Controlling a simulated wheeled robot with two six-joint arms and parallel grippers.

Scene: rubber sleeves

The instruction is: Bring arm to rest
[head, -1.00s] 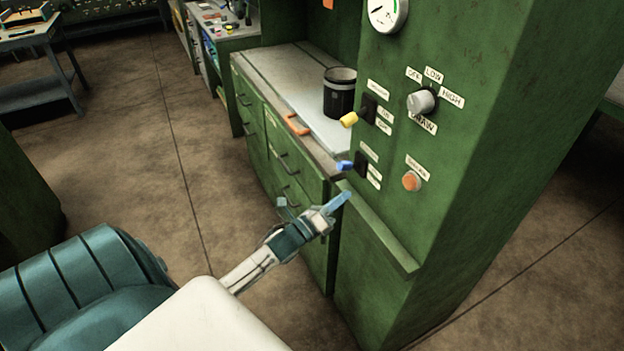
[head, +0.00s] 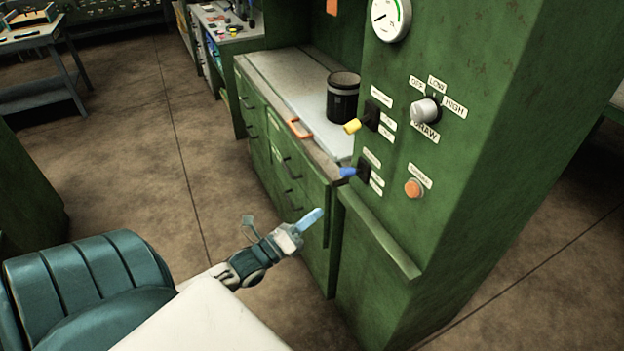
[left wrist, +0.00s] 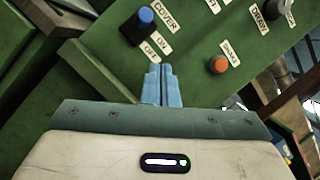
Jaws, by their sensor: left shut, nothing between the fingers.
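My left gripper (head: 311,219) is shut and empty, with its pale blue fingers together, in front of the green cabinet. It is apart from the panel, below and left of the blue-tipped lever (head: 348,172). In the left wrist view my left gripper (left wrist: 161,70) points toward the panel, with the blue-tipped lever (left wrist: 146,16) above it beside the word COVER. An orange button (left wrist: 218,64) is to the right of the fingers there. My right gripper is not in view.
The green panel (head: 470,90) carries a yellow-tipped lever (head: 352,126), a grey knob (head: 424,111) and a gauge (head: 390,16). A black canister (head: 343,97) and an orange handle (head: 299,129) are on the workbench (head: 265,70). The floor (head: 130,150) to the left is open.

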